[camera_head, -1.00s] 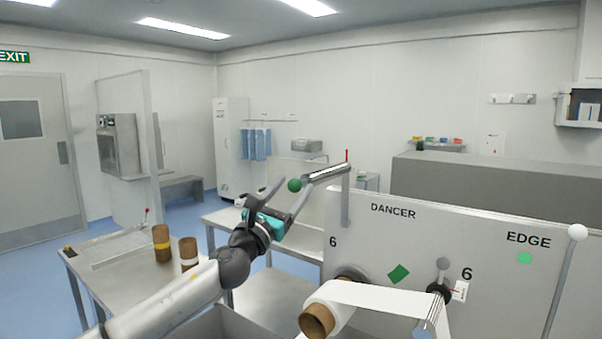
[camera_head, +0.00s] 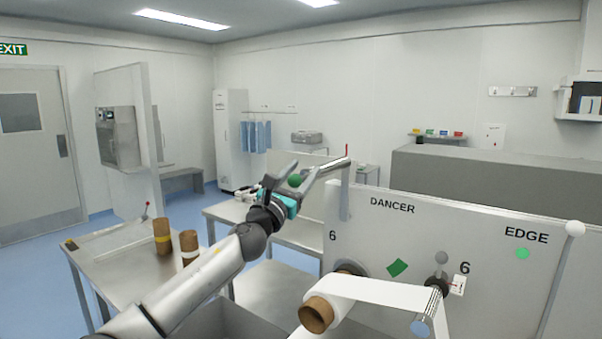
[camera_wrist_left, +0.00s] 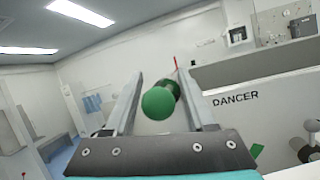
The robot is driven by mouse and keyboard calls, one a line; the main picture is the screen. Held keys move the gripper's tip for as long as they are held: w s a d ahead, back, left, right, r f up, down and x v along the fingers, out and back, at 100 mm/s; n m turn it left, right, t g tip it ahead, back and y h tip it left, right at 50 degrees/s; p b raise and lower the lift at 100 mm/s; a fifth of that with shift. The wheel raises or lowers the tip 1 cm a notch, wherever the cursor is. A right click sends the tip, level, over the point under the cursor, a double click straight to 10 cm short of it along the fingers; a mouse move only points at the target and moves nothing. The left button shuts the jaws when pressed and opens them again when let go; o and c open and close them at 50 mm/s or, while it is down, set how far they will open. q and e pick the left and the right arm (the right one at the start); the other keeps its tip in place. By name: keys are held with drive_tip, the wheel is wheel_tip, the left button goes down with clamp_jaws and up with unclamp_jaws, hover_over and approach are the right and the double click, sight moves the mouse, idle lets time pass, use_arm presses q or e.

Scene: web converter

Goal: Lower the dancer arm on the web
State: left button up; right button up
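The dancer arm (camera_head: 345,198) stands upright at the left end of the panel marked DANCER, with a metal roller (camera_head: 333,166) at its top. A green ball knob (camera_head: 296,181) is on the roller's near end. My left gripper (camera_head: 299,170) is at the knob, its fingers pointing up and away. In the left wrist view the green knob (camera_wrist_left: 158,103) sits between the two spread fingers of the gripper (camera_wrist_left: 161,80), with visible gaps; contact does not show. The white web (camera_head: 375,289) runs from a brown-cored roll (camera_head: 316,314) to a lower roller. My right gripper is out of view.
The grey panel (camera_head: 460,230) fills the lower right, with a white-knobbed lever (camera_head: 575,229) at its right. A metal table (camera_head: 120,262) with two brown cores (camera_head: 162,237) is at the left. Another table (camera_head: 228,211) stands behind my left arm. Open air lies above the panel.

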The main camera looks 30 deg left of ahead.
use_arm(q)
drive_tip(key=shift+a, duration=0.1)
drive_tip(key=c, duration=0.7)
clamp_jaws()
drive_tip(key=shift+a+r, duration=0.15)
